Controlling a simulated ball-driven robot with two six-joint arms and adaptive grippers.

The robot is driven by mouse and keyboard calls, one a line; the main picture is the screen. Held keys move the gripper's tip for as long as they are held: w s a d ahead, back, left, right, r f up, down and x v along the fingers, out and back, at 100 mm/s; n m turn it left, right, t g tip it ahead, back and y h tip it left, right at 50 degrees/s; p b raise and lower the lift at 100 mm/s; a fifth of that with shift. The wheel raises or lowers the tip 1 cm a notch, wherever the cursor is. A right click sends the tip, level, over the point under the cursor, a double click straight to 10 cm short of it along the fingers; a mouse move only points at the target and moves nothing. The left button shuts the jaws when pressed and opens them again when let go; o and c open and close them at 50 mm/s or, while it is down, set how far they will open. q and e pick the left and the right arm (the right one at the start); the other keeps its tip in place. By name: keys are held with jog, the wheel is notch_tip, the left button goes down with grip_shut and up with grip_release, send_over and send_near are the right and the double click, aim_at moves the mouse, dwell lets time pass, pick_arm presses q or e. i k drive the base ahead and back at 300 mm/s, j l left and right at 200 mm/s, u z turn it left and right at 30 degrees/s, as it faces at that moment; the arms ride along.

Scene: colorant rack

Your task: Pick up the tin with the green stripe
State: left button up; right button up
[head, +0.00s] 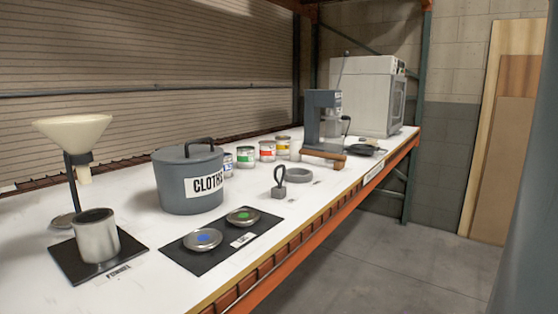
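The tin with the green stripe (246,157) stands upright on the white shelf top, in a row of small tins behind the grey pot. To its left is a tin with a blue stripe (228,166), partly hidden by the pot. To its right are a tin with a red stripe (267,151) and a tin with a yellow stripe (283,146). Neither of my grippers shows in the head view.
The grey lidded pot (186,184) stands in front of the row's left end. A funnel stand (72,130) and open metal can (97,238) are at left. A black mat (188,254) bears two round lids. A grey ring (298,175) lies right of the tins.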

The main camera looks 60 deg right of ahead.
aim_at(245, 155)
jog(key=z, duration=1.65)
